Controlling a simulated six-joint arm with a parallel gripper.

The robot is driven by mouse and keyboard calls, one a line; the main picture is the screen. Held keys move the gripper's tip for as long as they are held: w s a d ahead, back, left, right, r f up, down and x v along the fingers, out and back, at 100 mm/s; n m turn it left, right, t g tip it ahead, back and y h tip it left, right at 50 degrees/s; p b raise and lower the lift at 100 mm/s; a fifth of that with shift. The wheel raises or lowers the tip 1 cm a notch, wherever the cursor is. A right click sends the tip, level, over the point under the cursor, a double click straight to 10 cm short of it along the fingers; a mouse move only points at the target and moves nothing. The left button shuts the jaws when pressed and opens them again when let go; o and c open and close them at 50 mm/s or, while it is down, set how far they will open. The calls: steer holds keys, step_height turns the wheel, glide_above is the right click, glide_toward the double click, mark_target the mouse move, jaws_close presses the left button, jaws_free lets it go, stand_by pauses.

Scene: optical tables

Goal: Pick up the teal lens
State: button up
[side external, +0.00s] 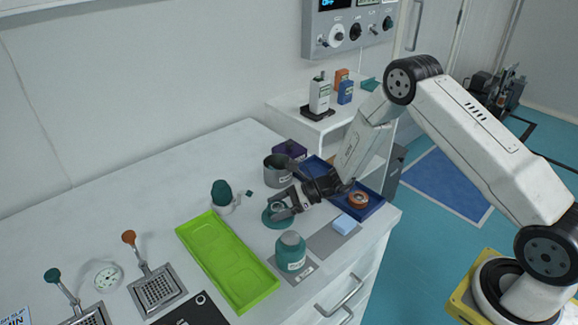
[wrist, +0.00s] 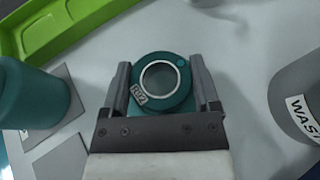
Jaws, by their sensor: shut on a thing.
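The teal lens (wrist: 181,98) is a round teal ring with a bright metal inner rim and a small label. In the wrist view it sits between the two fingers of my gripper (wrist: 165,100), which is shut on it. In the side view the lens (side external: 270,217) shows as a teal disc at the fingertips of my gripper (side external: 283,207), low over the white table. My gripper hides part of it there. I cannot tell whether the lens touches the table.
A green tray (side external: 181,235) lies to the left. A teal jar (side external: 291,256) stands close in front of my gripper. A grey waste pot (side external: 275,172) stands behind it. A blue tray (side external: 377,203) with an orange-brown ring (side external: 358,206) is to the right.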

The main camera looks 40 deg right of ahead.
steer(key=shift+r, duration=0.5)
steer(key=s+d+r, duration=0.1)
steer(key=s+r, duration=1)
steer(key=s, duration=0.3)
steer(key=shift+d, duration=0.25)
steer(key=w+d+r+m+t+h, duration=0.2)
steer(key=w+r+m+t+h, duration=0.1)
steer(key=r, duration=0.3)
steer(key=w+d+r+m+t+h, duration=0.3)
steer(key=w+r+m+h, duration=0.1)
steer(key=w+r+m, duration=0.1)
steer(key=shift+d+r+m+h, duration=0.15)
steer(key=shift+r+m+h, duration=0.15)
steer(key=shift+r, duration=0.4)
steer(key=shift+f, duration=0.15)
